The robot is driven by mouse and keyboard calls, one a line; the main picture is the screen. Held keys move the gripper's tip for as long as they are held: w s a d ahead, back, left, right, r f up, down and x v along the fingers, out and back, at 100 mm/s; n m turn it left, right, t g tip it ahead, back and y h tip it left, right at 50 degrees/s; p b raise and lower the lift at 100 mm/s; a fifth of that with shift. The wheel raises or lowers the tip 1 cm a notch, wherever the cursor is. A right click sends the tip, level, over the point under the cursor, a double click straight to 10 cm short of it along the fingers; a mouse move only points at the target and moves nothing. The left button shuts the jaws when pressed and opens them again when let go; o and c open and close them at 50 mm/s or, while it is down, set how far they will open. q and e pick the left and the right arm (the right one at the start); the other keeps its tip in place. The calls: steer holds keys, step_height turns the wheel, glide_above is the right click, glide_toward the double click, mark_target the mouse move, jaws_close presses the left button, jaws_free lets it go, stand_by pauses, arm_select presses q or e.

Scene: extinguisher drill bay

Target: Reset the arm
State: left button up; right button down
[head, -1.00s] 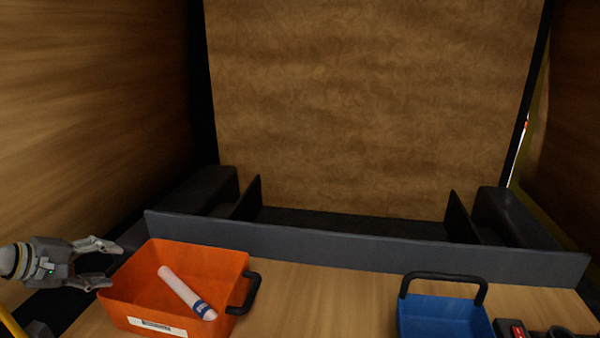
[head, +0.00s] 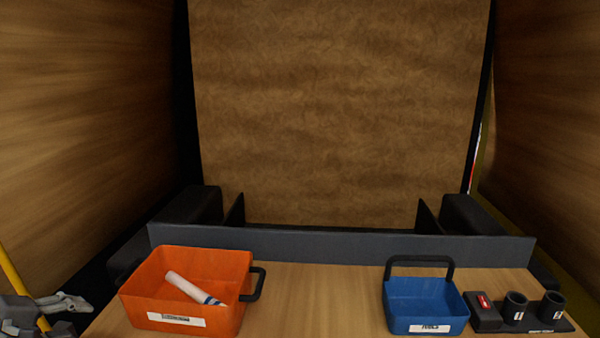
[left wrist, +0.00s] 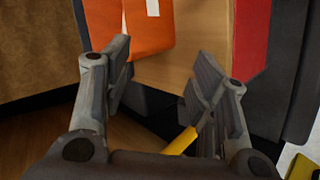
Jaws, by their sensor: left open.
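My left gripper (head: 62,312) is at the lower left of the head view, left of the table and apart from the orange bin. In the left wrist view its two fingers (left wrist: 160,90) are spread with nothing between them. The orange bin (head: 145,302) stands on the left of the table. A white tube with a blue band (head: 190,286) lies tilted inside it. The orange bin also shows at the top of the left wrist view (left wrist: 150,45). My right gripper is in neither view.
A blue tools bin (head: 425,308) with a black handle stands on the right of the wooden table (head: 310,300). Beside it is a black holder (head: 545,326) with two cups. A dark grey ledge (head: 330,246) runs along the back. The table's middle is clear.

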arm_select(q)
steer(key=s+d+f+m+g+y, duration=0.1)
steer(key=s+d+f+m, duration=0.1)
steer(key=s+d+f, duration=0.3)
steer(key=s+d+f+m+g, duration=0.2)
steer(key=d+f+m, duration=0.15)
steer(key=f, duration=0.45)
steer(key=s+d+f+m+g+y, duration=0.1)
steer(key=s+d+f+m, duration=0.1)
steer(key=s+d+f, duration=0.3)
steer(key=s+d+f+m+g+y, duration=0.1)
steer(key=s+d+f+m+y, duration=0.15)
steer(key=s+d+m, duration=0.7)
steer(key=s+d+f+n+g+b, duration=0.1)
steer(key=s+f, duration=0.1)
steer(key=f, duration=1.1)
steer(key=s+d+f+n+g, duration=0.1)
steer(key=s+d+f+n, duration=0.15)
steer(key=f, duration=1.15)
steer(key=s+a+f, duration=0.2)
steer(key=s+f, duration=0.7)
steer(key=s+a+f+g+b, duration=0.1)
steer(key=s+f, duration=0.7)
steer(key=f, duration=0.1)
steer(key=shift+s+a+m, duration=0.35)
steer(key=shift+a+m, duration=0.05)
steer(key=shift+m, duration=0.05)
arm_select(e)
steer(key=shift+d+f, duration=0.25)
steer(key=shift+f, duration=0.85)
